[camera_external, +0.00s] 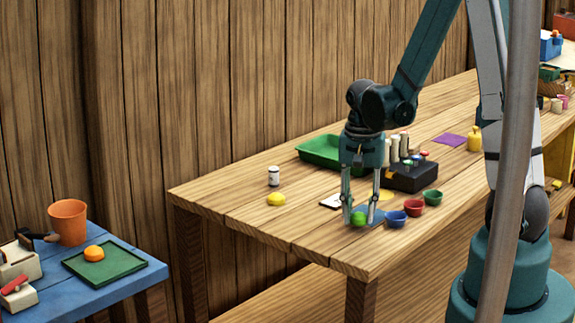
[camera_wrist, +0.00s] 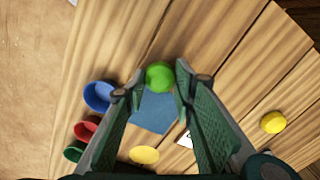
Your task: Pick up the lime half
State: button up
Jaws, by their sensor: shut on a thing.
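The lime half (camera_external: 358,219) is a bright green rounded piece near the front edge of the wooden table. My gripper (camera_external: 359,212) points down and is shut on it, with one finger on each side. In the wrist view the lime half (camera_wrist: 160,76) sits between the fingertips of my gripper (camera_wrist: 158,84). A blue flat square (camera_wrist: 154,110) lies just beside and below it. I cannot tell whether the lime half touches the table.
Blue (camera_external: 396,218), red (camera_external: 413,206) and green (camera_external: 432,197) bowls stand close on the right. A yellow lemon-like piece (camera_external: 276,199) and a white jar (camera_external: 273,176) are left. A green tray (camera_external: 320,150) and black box (camera_external: 412,178) stand behind. The table's left end is mostly clear.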

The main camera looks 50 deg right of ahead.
aim_at(359, 213)
jog(key=shift+r+p, duration=0.9)
jog(key=shift+r, duration=3.3)
